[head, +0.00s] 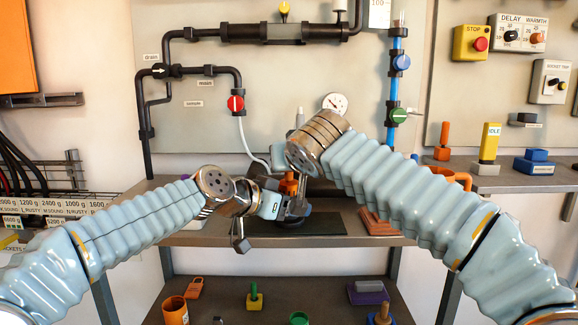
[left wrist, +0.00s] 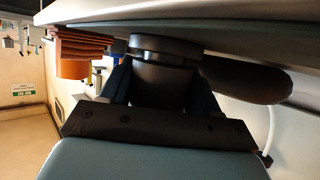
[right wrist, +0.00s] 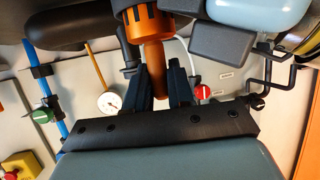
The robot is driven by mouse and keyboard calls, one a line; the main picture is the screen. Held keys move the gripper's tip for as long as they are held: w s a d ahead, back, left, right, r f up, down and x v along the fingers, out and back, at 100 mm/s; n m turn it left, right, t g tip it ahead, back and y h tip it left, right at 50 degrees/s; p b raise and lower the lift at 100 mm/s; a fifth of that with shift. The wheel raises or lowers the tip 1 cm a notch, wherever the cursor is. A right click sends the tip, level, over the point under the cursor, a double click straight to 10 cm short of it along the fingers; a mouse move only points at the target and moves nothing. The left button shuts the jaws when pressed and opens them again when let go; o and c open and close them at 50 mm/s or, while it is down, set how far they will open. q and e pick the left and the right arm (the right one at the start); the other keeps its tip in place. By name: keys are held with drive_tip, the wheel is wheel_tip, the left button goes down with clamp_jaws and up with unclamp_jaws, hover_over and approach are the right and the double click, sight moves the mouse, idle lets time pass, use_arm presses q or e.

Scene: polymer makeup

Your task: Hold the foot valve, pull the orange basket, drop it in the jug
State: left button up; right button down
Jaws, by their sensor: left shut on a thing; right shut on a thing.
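The dark foot valve (left wrist: 162,80) is between the fingers of my left gripper (left wrist: 165,88), low over the work surface. In the head view my left gripper (head: 284,209) comes in from the left and is shut on the valve, whose body is mostly hidden by both grippers. The orange basket (right wrist: 154,58) has its stem between the fingers of my right gripper (right wrist: 172,88), which is shut on it. Only a bit of the basket (head: 288,186) shows in the head view. An orange jug-like vessel with a handle (head: 464,179) stands at the right, partly behind my right arm.
A dark mat (head: 325,224) lies under the grippers. Stacked orange-brown pieces (head: 377,226) sit right of it. A pipe panel with a red valve knob (head: 236,103) and a gauge (head: 335,103) stands behind. A lower shelf (head: 330,290) holds several small coloured items.

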drive_tip(key=shift+r, duration=2.85)
use_arm(q)
drive_tip(key=o, duration=1.2)
drive_tip(key=shift+o, duration=0.2)
